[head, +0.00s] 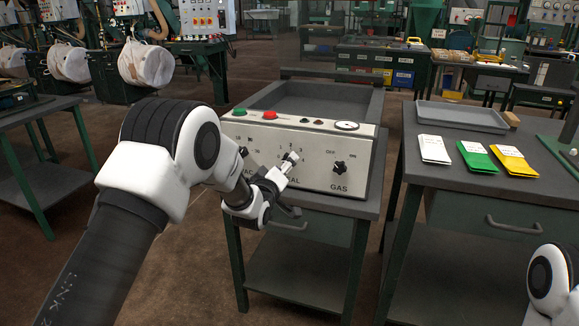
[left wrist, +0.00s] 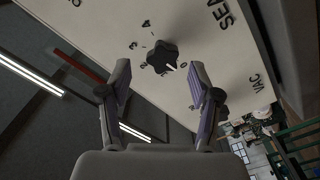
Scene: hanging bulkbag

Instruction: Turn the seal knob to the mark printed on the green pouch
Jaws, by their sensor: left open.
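The seal knob (left wrist: 162,57) is black and lobed, on the pale panel beside the "SEAL" lettering. A white mark on it points to the lower right in the left wrist view, near a "0"; other numerals stand around it. My left gripper (left wrist: 160,76) is open, with the knob ahead of and between its fingertips; I see no contact. In the head view the left gripper (head: 280,171) is in front of the panel and hides the knob. The green pouch (head: 477,157) lies on the right table; its print is too small to read. My right gripper is out of view.
The sealing machine's panel (head: 318,178) also has a gas knob (head: 340,167), a green button (head: 240,112) and a red button (head: 270,115). A white pouch (head: 433,149), a yellow pouch (head: 513,160) and a grey tray (head: 462,116) are on the right table.

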